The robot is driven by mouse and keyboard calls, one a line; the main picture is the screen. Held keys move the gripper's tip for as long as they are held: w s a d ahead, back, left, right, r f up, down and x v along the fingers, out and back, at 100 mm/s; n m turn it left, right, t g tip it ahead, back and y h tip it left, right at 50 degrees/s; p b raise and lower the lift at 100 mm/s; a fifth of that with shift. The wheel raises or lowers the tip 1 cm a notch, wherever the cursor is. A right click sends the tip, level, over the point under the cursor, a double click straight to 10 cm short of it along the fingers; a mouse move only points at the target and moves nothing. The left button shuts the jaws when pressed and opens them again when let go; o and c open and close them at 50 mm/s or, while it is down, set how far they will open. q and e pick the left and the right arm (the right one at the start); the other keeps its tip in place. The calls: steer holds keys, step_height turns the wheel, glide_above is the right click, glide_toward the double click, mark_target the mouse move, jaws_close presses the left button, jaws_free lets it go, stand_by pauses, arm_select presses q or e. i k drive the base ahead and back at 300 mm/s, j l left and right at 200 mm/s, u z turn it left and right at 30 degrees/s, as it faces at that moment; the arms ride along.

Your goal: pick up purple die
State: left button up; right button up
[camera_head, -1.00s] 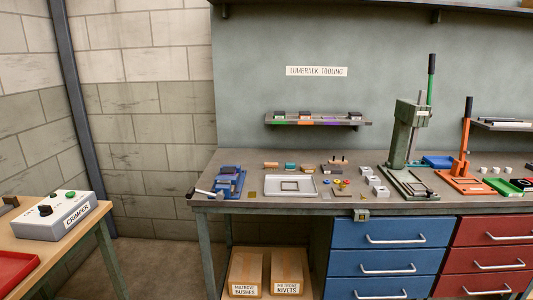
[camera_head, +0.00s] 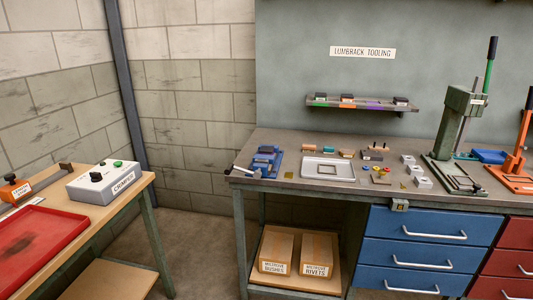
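I cannot clearly pick out a purple die at this size. Neither gripper is in view.
The grey workbench (camera_head: 300,192) holds a blue vise-like tool (camera_head: 266,160), a pale tray (camera_head: 328,170), several small parts and a green press (camera_head: 455,125).

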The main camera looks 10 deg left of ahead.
mark_target(264, 149)
steer(key=i+j+z, duration=0.3)
steer(key=i+j, duration=0.7)
